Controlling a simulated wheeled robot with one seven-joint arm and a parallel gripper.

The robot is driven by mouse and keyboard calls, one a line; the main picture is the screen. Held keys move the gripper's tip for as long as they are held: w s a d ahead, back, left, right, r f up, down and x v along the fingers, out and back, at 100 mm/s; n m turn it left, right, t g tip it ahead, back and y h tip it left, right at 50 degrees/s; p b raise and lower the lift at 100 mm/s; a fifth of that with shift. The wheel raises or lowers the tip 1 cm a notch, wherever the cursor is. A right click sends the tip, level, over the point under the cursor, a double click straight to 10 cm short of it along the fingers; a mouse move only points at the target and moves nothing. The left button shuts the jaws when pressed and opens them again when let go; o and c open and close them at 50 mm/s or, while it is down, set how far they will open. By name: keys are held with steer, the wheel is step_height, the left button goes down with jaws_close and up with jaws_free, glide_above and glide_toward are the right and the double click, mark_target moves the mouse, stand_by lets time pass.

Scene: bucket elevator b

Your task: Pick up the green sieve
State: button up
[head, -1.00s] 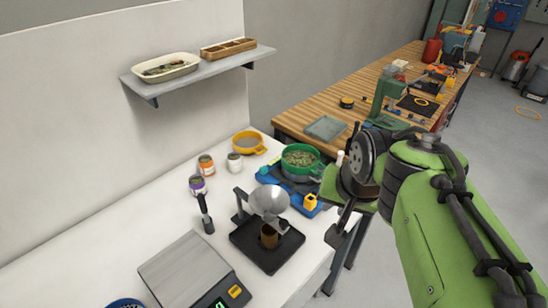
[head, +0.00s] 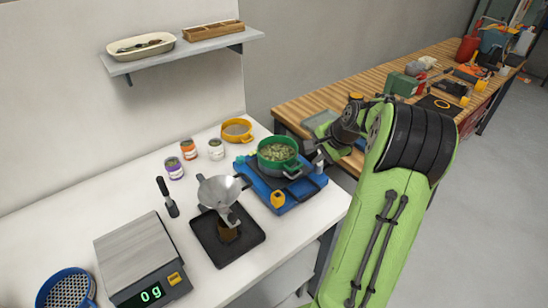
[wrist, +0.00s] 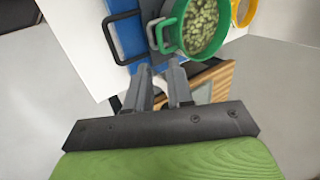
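The green sieve (head: 270,165) holds pale green pellets and sits upright on a blue device (head: 291,203) near the right end of the white counter. In the wrist view the green sieve (wrist: 206,57) is at the top, just beyond my fingertips. My gripper (wrist: 159,67) is open, with a gap between its two dark fingers and nothing gripped. It is apart from the sieve. In the head view my wrist is right of the sieve, past the counter edge; the fingers are hard to make out there.
A yellow sieve (head: 236,139) stands behind the green one. A funnel on a stand (head: 220,190), several jars and a scale (head: 140,250) are to the left. A wooden bench (head: 300,102) with tools lies behind my arm. A shelf (head: 195,48) hangs above.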

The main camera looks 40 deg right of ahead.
mark_target(299, 167)
steer(key=x, duration=1)
steer(key=shift+w+d+f, duration=0.1)
steer(key=shift+w+f, duration=0.1)
steer(key=shift+f, duration=0.1)
steer(key=shift+s+r, duration=0.1)
steer(key=shift+c, duration=0.3)
jaws_close()
